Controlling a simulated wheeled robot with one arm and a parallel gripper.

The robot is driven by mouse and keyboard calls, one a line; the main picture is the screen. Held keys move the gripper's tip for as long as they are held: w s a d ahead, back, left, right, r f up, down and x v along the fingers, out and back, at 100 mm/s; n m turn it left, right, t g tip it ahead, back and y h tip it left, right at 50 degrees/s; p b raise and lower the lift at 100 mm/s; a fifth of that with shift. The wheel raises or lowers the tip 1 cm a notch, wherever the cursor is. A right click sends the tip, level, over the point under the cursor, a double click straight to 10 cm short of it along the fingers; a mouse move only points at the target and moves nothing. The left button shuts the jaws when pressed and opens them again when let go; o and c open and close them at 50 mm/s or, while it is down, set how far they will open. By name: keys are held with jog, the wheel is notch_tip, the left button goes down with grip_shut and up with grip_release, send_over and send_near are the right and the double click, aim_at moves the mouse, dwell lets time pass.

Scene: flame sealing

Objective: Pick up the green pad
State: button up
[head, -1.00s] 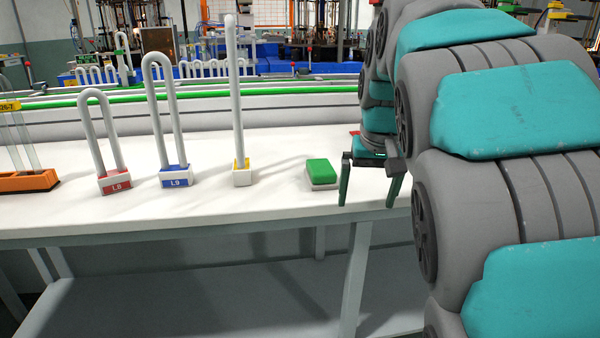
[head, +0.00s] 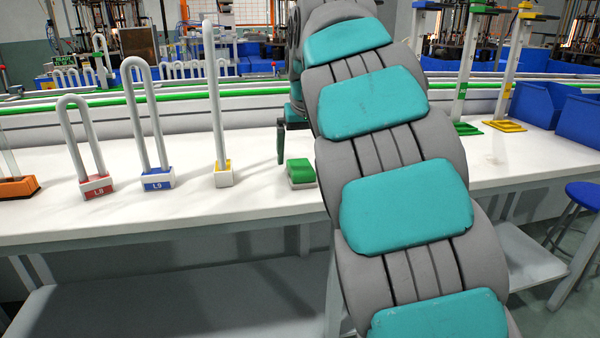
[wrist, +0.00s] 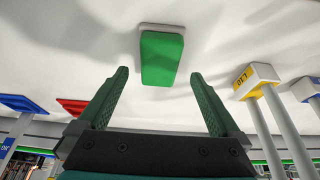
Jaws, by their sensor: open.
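The green pad (head: 300,170) sits on a small white base on the white table (head: 255,208), just left of my arm in the head view. In the wrist view the green pad (wrist: 161,58) lies beyond the fingertips, roughly centred between them. My gripper (wrist: 160,80) is open and empty, with its two dark green fingers apart. In the head view only one finger (head: 281,145) shows clearly, beside and behind the pad; my arm hides the rest of the gripper.
Left of the pad stand a straight white tube in a yellow-marked base (head: 223,178), a U-shaped tube in the blue L9 base (head: 157,180) and another in the red L8 base (head: 97,188). Blue bins (head: 540,103) and yellow and green stands are at the right.

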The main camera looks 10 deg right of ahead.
aim_at(301, 165)
jog(key=shift+p+x, duration=0.3)
jog(key=shift+x, duration=1.95)
jog(key=shift+f, duration=0.15)
jog(key=c, duration=1.5)
jog(key=shift+o, duration=0.2)
jog(key=shift+d, duration=0.1)
jog(key=shift+r, duration=1.95)
jog(key=s+r+b, duration=0.1)
jog(key=s+b, duration=0.2)
jog(key=s, duration=1.3)
jog(key=shift+r, duration=0.25)
